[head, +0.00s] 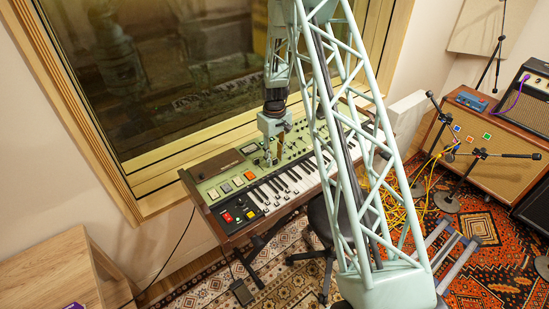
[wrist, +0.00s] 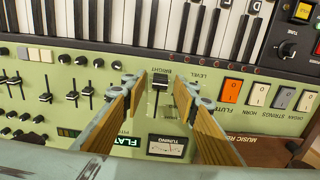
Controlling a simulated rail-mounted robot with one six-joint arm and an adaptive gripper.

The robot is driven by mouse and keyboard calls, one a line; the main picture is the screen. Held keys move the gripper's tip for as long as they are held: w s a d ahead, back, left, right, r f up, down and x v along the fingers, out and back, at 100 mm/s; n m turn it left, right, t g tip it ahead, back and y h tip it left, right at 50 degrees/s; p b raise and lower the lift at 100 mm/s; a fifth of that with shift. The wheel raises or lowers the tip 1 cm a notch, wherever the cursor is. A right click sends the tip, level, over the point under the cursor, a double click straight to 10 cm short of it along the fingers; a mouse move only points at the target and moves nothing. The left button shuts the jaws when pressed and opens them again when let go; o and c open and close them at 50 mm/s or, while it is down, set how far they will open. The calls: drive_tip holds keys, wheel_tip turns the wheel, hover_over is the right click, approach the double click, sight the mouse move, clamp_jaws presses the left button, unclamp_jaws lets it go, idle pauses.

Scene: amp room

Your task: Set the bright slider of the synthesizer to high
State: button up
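The green synthesizer (head: 212,188) stands below the window, and its panel (wrist: 60,100) appears upside down in the wrist view. The bright slider (wrist: 160,82) has a dark cap at the end of its slot beside the BRIGHT label, the end nearer the keys. My gripper (wrist: 160,86) is open, with one finger on each side of this slider. A gap shows between the cap and each finger. In the head view my gripper (head: 272,158) points down over the panel, and the slider is too small to tell there.
Other sliders (wrist: 72,95) and knobs lie left of the fingers in the wrist view. An orange switch (wrist: 231,90) and paler switches lie right. A tuning meter (wrist: 167,146) is close by. The white keys (head: 300,180) run along the front. The window (head: 160,70) rises behind the synthesizer.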

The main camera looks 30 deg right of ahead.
drive_tip(key=shift+c, duration=0.8)
clamp_jaws()
drive_tip(key=shift+w+a+b, duration=0.2)
drive_tip(key=shift+w+a, duration=0.05)
drive_tip(key=shift+w, duration=1.45)
drive_tip(key=shift+w+a+b, duration=0.2)
drive_tip(key=shift+w, duration=1.5)
drive_tip(key=shift+w+r, duration=0.1)
drive_tip(key=shift+w, duration=0.45)
drive_tip(key=shift+o, duration=0.2)
unclamp_jaws()
drive_tip(key=shift+w+a, duration=0.1)
drive_tip(key=shift+o, duration=0.6)
drive_tip(key=shift+r, duration=0.1)
